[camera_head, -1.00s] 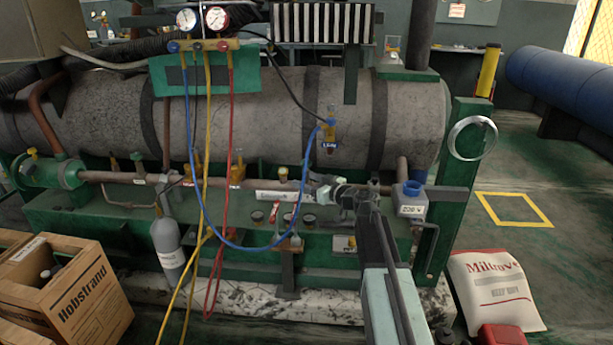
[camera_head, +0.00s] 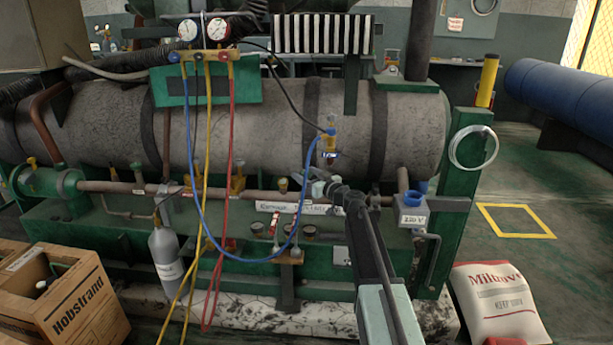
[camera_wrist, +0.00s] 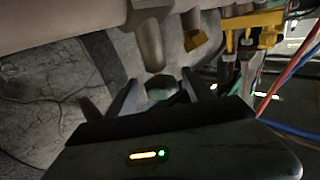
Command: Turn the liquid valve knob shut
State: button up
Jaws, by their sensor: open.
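My gripper (camera_head: 314,188) reaches up from the bottom right in the head view, its end at the pipe along the front of the grey tank. In the wrist view, its two dark fingers stand apart on either side of a small green rounded piece (camera_wrist: 160,88). I cannot tell whether they touch it. A grey pipe stub (camera_wrist: 148,35) is just beyond. A small valve with a yellowish cap (camera_head: 283,184) stands on the pipe, left of my gripper. Several similar valves stand along it, and I cannot tell for certain which is the liquid valve knob.
Blue (camera_head: 204,205), yellow (camera_head: 209,150) and red (camera_head: 231,140) hoses hang from the gauge manifold (camera_head: 205,56), left of my gripper. A grey cylinder (camera_head: 165,255), a carton (camera_head: 75,300) and a sack (camera_head: 500,298) stand low in front. Open floor lies at right.

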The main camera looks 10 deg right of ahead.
grip_shut()
jog(key=shift+s, duration=0.1)
jog(key=shift+a+m+t+h, duration=0.1)
jog(key=shift+m+t+h, duration=0.2)
jog(key=shift+m+h, duration=0.15)
jog(key=shift+m+t+h, duration=0.3)
jog(key=shift+m+h, duration=0.15)
jog(key=shift+h, duration=0.4)
jog(key=shift+m+t+h, duration=0.5)
jog(key=shift+m+h, duration=1.4)
jog(key=shift+h, duration=1.3)
grip_release()
